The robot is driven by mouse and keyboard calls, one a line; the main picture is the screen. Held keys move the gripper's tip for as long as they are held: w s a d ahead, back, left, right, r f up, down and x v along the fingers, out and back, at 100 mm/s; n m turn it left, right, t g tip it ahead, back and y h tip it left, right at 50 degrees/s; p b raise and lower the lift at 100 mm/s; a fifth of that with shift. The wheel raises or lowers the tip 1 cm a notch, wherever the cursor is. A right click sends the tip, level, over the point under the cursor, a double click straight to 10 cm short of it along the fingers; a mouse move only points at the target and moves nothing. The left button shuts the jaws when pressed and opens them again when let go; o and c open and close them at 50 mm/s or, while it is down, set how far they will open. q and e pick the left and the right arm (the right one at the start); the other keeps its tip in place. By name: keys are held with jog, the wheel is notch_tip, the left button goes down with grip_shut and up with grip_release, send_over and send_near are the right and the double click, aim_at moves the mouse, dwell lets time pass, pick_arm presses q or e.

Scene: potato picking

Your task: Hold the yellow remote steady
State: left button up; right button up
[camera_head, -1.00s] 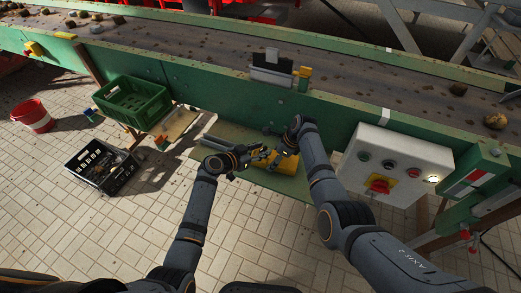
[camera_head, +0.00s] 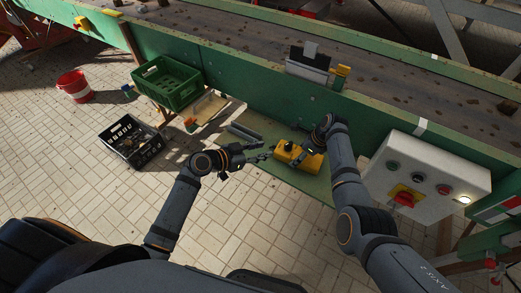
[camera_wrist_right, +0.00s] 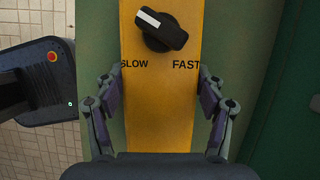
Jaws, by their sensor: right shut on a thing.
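The yellow remote (camera_head: 284,155) lies on the green shelf below the conveyor. In the right wrist view the remote (camera_wrist_right: 162,90) shows a black knob (camera_wrist_right: 161,31) with a white mark, between the words SLOW and FAST. My right gripper (camera_wrist_right: 158,88) is shut on the remote, one finger along each long side. In the head view the right gripper (camera_head: 308,146) covers the remote's right part. My left gripper (camera_head: 264,153) is just left of the remote, empty, with its fingers apart and pointing towards it.
A grey bar (camera_head: 245,132) lies on the green shelf (camera_head: 312,187) behind the left gripper. A white control box (camera_head: 440,180) with a red knob stands right of my right arm. A green crate (camera_head: 168,88), a black crate (camera_head: 131,143) and a red-white bucket (camera_head: 74,86) are at left.

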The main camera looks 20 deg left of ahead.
jog(key=o, duration=1.6)
